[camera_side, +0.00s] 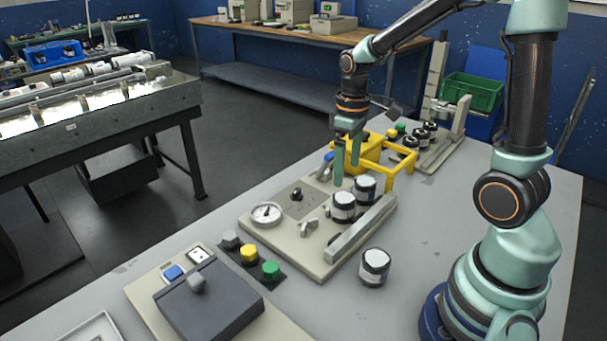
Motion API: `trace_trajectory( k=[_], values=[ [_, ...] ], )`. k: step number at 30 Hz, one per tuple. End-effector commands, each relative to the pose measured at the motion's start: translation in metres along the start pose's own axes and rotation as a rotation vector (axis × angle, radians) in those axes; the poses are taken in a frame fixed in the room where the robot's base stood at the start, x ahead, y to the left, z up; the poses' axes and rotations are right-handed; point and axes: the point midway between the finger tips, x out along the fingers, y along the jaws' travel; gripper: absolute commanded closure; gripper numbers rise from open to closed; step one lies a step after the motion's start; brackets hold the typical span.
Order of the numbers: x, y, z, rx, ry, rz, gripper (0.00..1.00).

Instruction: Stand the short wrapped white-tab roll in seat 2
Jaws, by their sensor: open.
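My gripper (347,174) points down with its two green fingers apart, just behind and above two rolls on the beige fixture plate (285,255). One roll (343,207) with a white top and dark band stands on the plate, and a similar roll (364,189) stands behind it. Another white-topped dark-banded roll (374,267) stands upright on the bench, in front of the grey rail (360,229). I cannot tell which roll has the white tab, or read any seat number. Nothing shows between the fingers.
A dial gauge (266,214) sits on the plate's left. A yellow frame (400,175) stands behind the rolls. Grey, yellow and green buttons (249,254) and a dark box (208,299) are at front left. A rear fixture (440,153) holds more rolls. The bench's right side is clear.

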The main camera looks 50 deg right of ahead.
Motion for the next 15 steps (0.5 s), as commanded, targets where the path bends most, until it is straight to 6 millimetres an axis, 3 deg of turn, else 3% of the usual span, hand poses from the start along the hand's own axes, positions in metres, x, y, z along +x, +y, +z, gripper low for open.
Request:
trace_trajectory(
  k=[8,15],
  values=[
    [-0.024,-0.004,0.0,0.005,0.019,0.009,0.02],
    [-0.065,-0.038,0.008,0.069,0.176,0.06,0.02]
  ],
)
